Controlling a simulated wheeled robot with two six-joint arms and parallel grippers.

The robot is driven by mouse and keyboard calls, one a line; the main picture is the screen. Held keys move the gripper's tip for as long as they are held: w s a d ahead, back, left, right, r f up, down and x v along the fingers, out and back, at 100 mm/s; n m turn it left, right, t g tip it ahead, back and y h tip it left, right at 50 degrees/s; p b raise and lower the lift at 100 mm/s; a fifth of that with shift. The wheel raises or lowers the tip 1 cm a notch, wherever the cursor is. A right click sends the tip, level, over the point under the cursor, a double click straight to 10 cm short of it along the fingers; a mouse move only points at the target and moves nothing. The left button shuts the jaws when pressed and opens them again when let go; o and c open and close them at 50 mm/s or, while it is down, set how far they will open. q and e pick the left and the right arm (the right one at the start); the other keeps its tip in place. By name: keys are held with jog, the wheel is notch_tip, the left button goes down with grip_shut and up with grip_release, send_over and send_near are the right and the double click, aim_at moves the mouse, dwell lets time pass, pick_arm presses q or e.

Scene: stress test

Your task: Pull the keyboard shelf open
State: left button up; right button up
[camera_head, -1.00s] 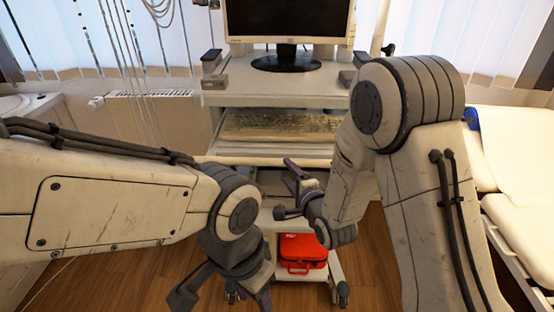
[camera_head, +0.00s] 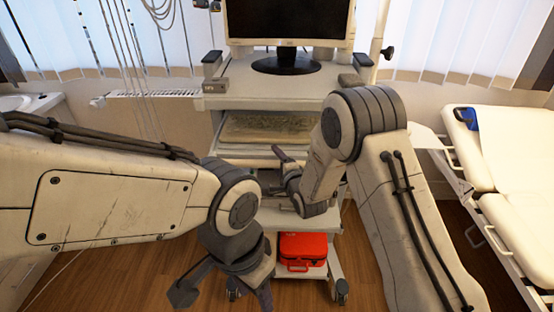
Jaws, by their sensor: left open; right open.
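The keyboard shelf (camera_head: 262,128) is a pale board under the top of a wheeled cart, with its front edge standing forward of the cart's legs. My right gripper (camera_head: 279,173) is open and empty in front of the shelf, its upper finger close to the front edge. I cannot tell whether it touches. My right arm hides the right part of the shelf. My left gripper (camera_head: 224,294) is open and empty, low in front of the cart and apart from the shelf.
A monitor (camera_head: 287,62) stands on the cart top (camera_head: 275,92). A red case (camera_head: 302,248) sits on the lowest shelf. A white bed (camera_head: 510,185) is at the right. Hanging cables and a wall rail (camera_head: 150,94) are at the left.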

grip_shut()
jog(key=shift+r, duration=0.1)
